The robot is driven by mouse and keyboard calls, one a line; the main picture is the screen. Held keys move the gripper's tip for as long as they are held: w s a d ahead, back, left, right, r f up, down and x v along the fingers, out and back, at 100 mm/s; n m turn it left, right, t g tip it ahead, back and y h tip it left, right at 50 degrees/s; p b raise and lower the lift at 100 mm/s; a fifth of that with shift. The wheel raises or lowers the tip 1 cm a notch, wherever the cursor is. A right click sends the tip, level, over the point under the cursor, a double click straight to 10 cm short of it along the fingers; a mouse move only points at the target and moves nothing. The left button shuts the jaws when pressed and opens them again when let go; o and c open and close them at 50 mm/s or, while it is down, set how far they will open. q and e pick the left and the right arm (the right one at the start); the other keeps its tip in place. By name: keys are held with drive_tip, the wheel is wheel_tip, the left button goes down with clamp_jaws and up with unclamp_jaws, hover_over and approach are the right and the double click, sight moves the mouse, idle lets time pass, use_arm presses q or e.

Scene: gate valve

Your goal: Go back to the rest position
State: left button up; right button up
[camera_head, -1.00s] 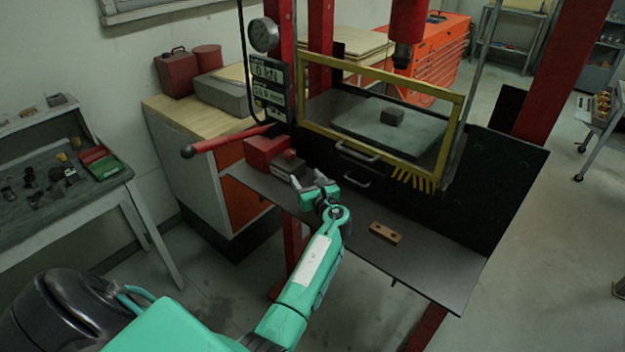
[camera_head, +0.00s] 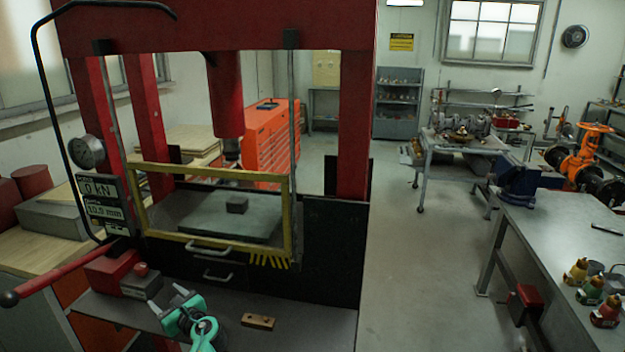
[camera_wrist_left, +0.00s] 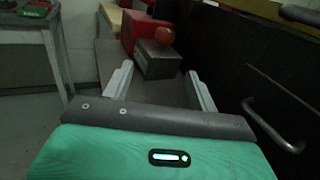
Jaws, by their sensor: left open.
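My left gripper (camera_head: 178,302) is over the dark shelf at the front of the red press, at the bottom of the head view. In the left wrist view its two grey fingers (camera_wrist_left: 158,88) stand apart with nothing held between them. Beyond the fingertips is a dark grey block with a red knob (camera_wrist_left: 158,58), which also shows in the head view (camera_head: 142,285); it appears apart from the fingers. The wooden block with two holes (camera_head: 258,321) lies on the shelf (camera_head: 300,330) right of my gripper. My right gripper is not seen.
The press has a yellow-framed guard (camera_head: 290,215) and a red lever (camera_head: 60,272) sticking out left. A dark block (camera_head: 237,204) sits inside on the plate. A workbench with a blue vise (camera_head: 525,180) stands right. Open floor (camera_head: 420,260) lies between press and bench.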

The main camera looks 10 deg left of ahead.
use_arm(q)
drive_tip(key=s+d+f+n+g+h, duration=0.1)
drive_tip(key=s+d+f+n+h, duration=0.3)
drive_tip(key=s+n, duration=0.45)
drive_tip(key=s+d+f+n+g+h, duration=0.25)
drive_tip(key=s+f+n, duration=0.25)
drive_tip(key=s, duration=0.7)
drive_tip(key=s+d+n+g+h, duration=0.2)
drive_tip(key=s+d+n+h, duration=0.65)
drive_tip(key=s+d, duration=1)
wheel_tip(320, 180, down, 30)
drive_tip(key=s+a+f+g+b, duration=0.1)
drive_tip(key=g, duration=0.1)
drive_tip(key=s+a+f, duration=0.1)
drive_tip(key=s+f, duration=0.9)
drive_tip(key=s+a+f+m+b, duration=0.1)
drive_tip(key=s+a+f, duration=0.1)
drive_tip(key=s+f, duration=0.8)
drive_tip(key=shift+a+f+g+b, duration=0.3)
drive_tip(key=shift+f+g, duration=0.05)
drive_tip(key=shift+f, duration=0.2)
